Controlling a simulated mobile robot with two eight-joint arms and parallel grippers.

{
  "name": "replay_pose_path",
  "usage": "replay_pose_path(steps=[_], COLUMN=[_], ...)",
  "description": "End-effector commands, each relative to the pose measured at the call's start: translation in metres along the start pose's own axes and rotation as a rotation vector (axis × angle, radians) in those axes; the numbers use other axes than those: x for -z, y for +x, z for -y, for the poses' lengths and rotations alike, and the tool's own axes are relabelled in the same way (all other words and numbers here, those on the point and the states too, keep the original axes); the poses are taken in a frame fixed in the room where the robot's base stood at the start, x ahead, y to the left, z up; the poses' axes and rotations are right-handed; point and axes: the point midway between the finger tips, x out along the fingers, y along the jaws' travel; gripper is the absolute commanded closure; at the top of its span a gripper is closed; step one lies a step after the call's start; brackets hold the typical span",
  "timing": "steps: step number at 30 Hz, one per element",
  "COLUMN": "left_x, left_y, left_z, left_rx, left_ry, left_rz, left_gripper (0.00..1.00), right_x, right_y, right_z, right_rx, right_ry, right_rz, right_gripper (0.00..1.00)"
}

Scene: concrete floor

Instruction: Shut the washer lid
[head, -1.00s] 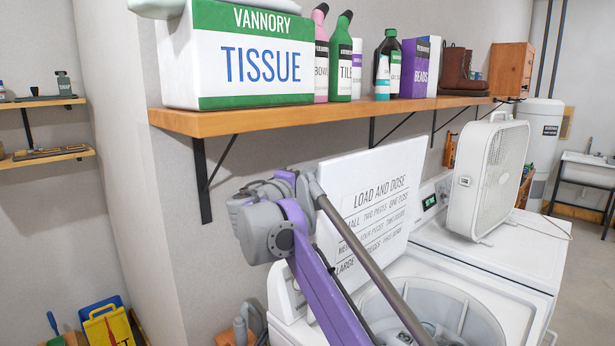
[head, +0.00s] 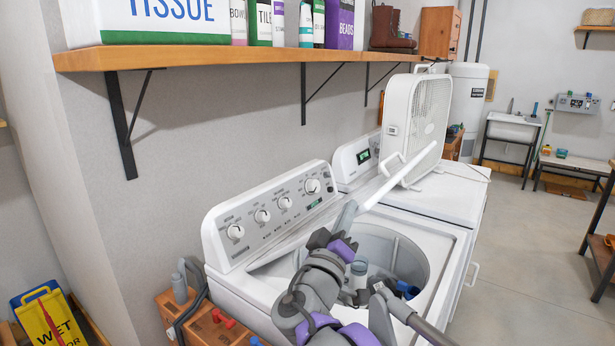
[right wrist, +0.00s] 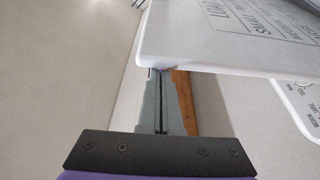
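The white washer (head: 240,280) has its tub open in the head view, with a grey agitator (head: 358,272) inside. The washer lid (head: 402,172) shows nearly edge-on as a thin white slanted panel, raised above the tub. In the right wrist view the lid (right wrist: 185,45) spans the top, with printed text on its face. My right gripper (head: 350,210) is beside the lid's edge. In the right wrist view its fingers (right wrist: 161,75) are together, and the tips meet or nearly meet the lid's edge near a corner; nothing shows between them. My left gripper is not in view.
A wooden shelf (head: 230,55) with bottles and boxes hangs above the washer. A white box fan (head: 415,125) stands on the neighbouring machine (head: 450,195), close behind the lid. A yellow wet-floor sign (head: 50,325) is at lower left. Concrete floor (head: 530,260) is open at right.

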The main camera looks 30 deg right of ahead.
Motion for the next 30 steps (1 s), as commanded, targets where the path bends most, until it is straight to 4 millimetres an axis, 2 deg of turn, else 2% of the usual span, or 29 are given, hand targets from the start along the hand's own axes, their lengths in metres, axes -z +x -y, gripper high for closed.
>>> replay_pose_path(steps=[1, 6, 9, 15, 21, 24, 30], left_x=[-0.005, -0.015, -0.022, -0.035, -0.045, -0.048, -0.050], left_y=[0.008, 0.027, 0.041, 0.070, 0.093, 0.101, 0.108], left_z=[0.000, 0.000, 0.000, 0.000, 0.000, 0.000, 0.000], left_rx=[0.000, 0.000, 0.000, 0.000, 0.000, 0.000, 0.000], left_ry=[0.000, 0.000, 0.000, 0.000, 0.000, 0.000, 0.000], left_rz=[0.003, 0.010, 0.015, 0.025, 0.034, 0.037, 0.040], left_gripper=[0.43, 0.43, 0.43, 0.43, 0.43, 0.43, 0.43], right_x=[-0.026, -0.097, -0.136, -0.198, -0.237, -0.249, -0.261], right_y=[-0.009, -0.034, -0.047, -0.069, -0.083, -0.087, -0.091], right_z=[0.002, 0.011, 0.021, 0.046, 0.068, 0.075, 0.083], right_rx=[-0.017, -0.070, -0.098, -0.147, -0.180, -0.192, -0.204], right_ry=[0.037, 0.187, 0.270, 0.414, 0.515, 0.548, 0.585], right_rz=[0.002, 0.002, 0.002, 0.001, 0.001, 0.001, 0.001], right_gripper=[1.00, 1.00, 1.00, 1.00, 1.00, 1.00, 1.00])
